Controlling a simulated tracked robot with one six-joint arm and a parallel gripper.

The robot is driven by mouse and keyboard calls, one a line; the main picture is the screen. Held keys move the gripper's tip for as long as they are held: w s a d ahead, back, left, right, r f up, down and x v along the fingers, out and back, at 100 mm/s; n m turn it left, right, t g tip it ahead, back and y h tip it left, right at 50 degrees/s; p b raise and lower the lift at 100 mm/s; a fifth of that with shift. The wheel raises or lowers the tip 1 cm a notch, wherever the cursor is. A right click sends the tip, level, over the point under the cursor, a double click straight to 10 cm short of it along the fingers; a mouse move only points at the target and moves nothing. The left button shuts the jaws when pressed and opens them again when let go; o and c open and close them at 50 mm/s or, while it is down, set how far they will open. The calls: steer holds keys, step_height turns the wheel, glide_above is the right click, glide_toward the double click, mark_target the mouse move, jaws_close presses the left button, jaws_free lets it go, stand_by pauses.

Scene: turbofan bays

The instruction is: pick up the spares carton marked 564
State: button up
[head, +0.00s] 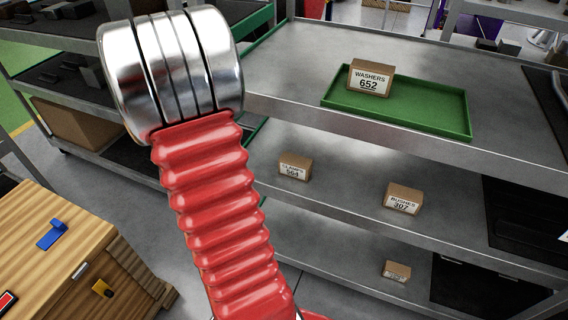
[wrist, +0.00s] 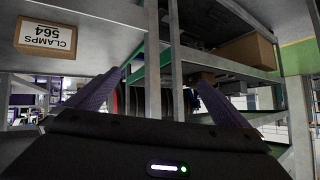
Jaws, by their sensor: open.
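The spares carton marked CLAMPS 564 (head: 295,167) is a small brown box with a white label. It stands on the middle shelf of the grey metal rack, just right of my red arm in the head view. In the wrist view the carton (wrist: 46,38) shows upside down at the upper left, outside my fingers. My gripper (wrist: 160,78) is open, its two dark purple fingers spread with nothing held between them. The gripper is not visible in the head view, where my arm hides part of the scene.
The carton marked WASHERS 652 (head: 370,78) stands in a green tray (head: 440,121) on the top shelf. A BUSHES carton (head: 403,199) is right of the 564 carton on its shelf. Another carton (head: 396,271) is below. A wooden cabinet (head: 60,250) is at lower left.

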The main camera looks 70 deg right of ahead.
steer(key=s+d+f+m+g+h, duration=0.25)
steer(key=s+d+f, duration=0.3)
steer(key=s, duration=0.45)
steer(key=m+g+h, duration=0.1)
steer(key=m+g, duration=0.1)
steer(key=g, duration=0.2)
glide_toward(295, 163)
steer(key=a, duration=0.1)
steer(key=shift+w+a+f, duration=0.1)
steer(key=shift+a+f, duration=0.05)
steer(key=shift+a, duration=0.1)
steer(key=shift+x, duration=4.3)
steer(key=shift+w, duration=0.1)
steer(key=shift+w+x, duration=0.15)
steer(key=shift+x, duration=1.15)
steer(key=shift+w+x, duration=0.1)
steer(key=shift+x, duration=1.2)
steer(key=shift+s+f, duration=0.1)
steer(key=shift+f, duration=0.05)
steer(key=shift+c, duration=0.3)
